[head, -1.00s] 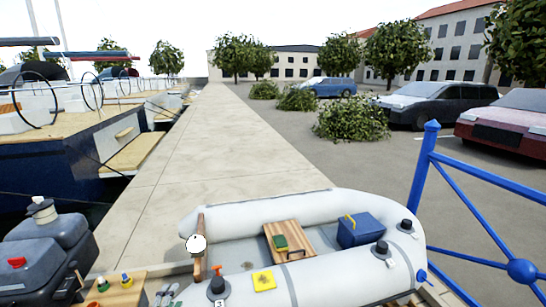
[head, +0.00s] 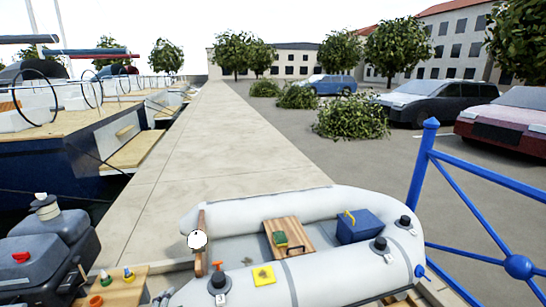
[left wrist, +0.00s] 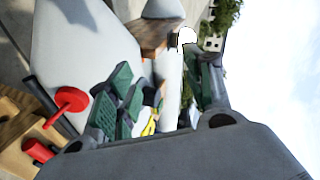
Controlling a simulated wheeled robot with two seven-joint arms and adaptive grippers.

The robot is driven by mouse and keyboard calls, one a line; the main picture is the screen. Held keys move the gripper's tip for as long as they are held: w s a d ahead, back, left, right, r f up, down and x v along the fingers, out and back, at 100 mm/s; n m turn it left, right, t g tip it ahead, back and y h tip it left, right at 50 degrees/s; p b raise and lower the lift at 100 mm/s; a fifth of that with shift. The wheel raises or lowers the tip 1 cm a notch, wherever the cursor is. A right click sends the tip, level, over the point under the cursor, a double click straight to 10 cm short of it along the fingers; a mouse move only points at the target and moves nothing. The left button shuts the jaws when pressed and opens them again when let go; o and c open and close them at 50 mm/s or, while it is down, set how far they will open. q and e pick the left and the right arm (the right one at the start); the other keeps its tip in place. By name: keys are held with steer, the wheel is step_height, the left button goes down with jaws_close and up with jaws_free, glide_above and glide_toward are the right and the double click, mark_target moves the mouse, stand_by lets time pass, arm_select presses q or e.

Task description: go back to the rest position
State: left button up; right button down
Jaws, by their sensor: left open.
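My left gripper (left wrist: 165,92) shows in the left wrist view with its green-padded fingers spread apart. I see nothing held between them. In the head view, only small grey tips, apparently of this gripper (head: 163,298), show at the bottom edge, between the wooden tray and the dinghy. The rest of the left arm is out of the picture. My right gripper is in neither view.
The grey inflatable dinghy (head: 330,280) holds a blue box (head: 360,226), a wooden board (head: 288,238) and a yellow pad (head: 263,276). A wooden tray (head: 122,292) and dark outboard motor (head: 45,245) stand left. A blue railing (head: 422,170) is right.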

arm_select(q)
steer(key=s+d+n+g+h, duration=0.1)
steer(key=s+d+n+g, duration=0.45)
steer(key=s, duration=0.55)
steer(key=s+d+n+g+h, duration=0.1)
steer(key=s+d+n+g, duration=0.45)
steer(key=s, duration=0.55)
step_height(320, 180, down, 34)
steer(key=s+a, duration=0.2)
steer(key=a, duration=0.1)
steer(key=s+a+f, duration=0.3)
steer(key=s+f, duration=0.6)
steer(key=s, duration=0.1)
steer(key=s+a+f+g, duration=0.1)
steer(key=s+a+f, duration=0.2)
steer(key=s+f, duration=0.7)
steer(key=shift+s+a+y, duration=0.2)
steer(key=shift+s+y, duration=0.1)
steer(key=shift+s, duration=0.25)
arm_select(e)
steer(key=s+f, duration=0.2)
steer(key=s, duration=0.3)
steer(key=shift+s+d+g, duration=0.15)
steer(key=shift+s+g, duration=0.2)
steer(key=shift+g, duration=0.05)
arm_select(q)
steer(key=shift+g, duration=0.3)
